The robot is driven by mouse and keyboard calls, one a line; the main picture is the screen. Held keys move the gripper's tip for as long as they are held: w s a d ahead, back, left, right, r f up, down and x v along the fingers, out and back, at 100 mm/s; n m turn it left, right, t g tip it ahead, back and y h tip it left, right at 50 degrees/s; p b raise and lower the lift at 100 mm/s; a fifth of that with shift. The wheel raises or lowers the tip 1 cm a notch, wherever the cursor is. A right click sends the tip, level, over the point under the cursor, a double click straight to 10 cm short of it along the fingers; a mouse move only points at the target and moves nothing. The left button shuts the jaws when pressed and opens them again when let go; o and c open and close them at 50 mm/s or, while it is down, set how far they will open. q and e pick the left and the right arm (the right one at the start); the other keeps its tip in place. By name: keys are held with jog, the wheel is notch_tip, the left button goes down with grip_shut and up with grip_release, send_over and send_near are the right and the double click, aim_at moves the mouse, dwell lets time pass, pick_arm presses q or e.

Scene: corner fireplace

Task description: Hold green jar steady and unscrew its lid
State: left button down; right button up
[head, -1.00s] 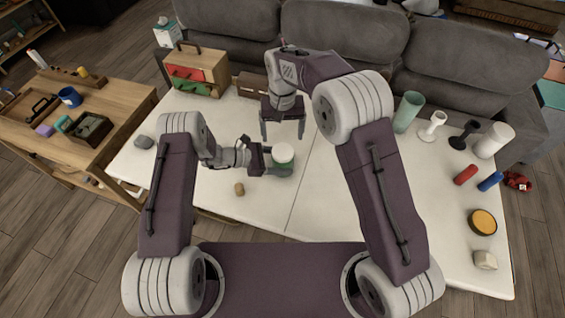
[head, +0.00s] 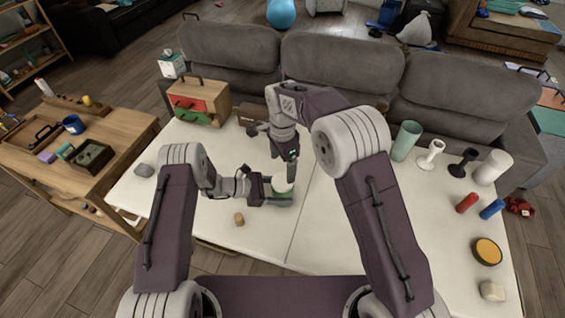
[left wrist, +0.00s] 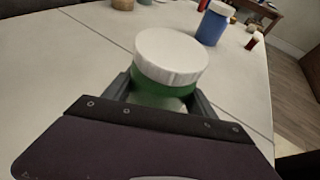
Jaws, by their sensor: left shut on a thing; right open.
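The green jar (head: 284,200) has a white lid (head: 283,186) and stands upright near the middle of the white table. My left gripper (head: 284,196) comes in from the left and is shut on the jar's green body. In the left wrist view, the jar (left wrist: 158,96) sits between its two fingers, and the ribbed white lid (left wrist: 172,56) is above them, on the jar. My right gripper (head: 285,168) points down just above and behind the lid. It is open, with one finger close to the lid; whether they touch cannot be told.
A small cork-coloured cylinder (head: 239,219) lies in front of the jar. A grey stone (head: 144,170) is at the table's left. A wooden drawer box (head: 203,101) stands at the back left. A green cup (head: 405,141) and several other items line the right side.

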aim_at(282, 181)
notch_tip(282, 181, down, 8)
jog(key=shift+r, duration=0.15)
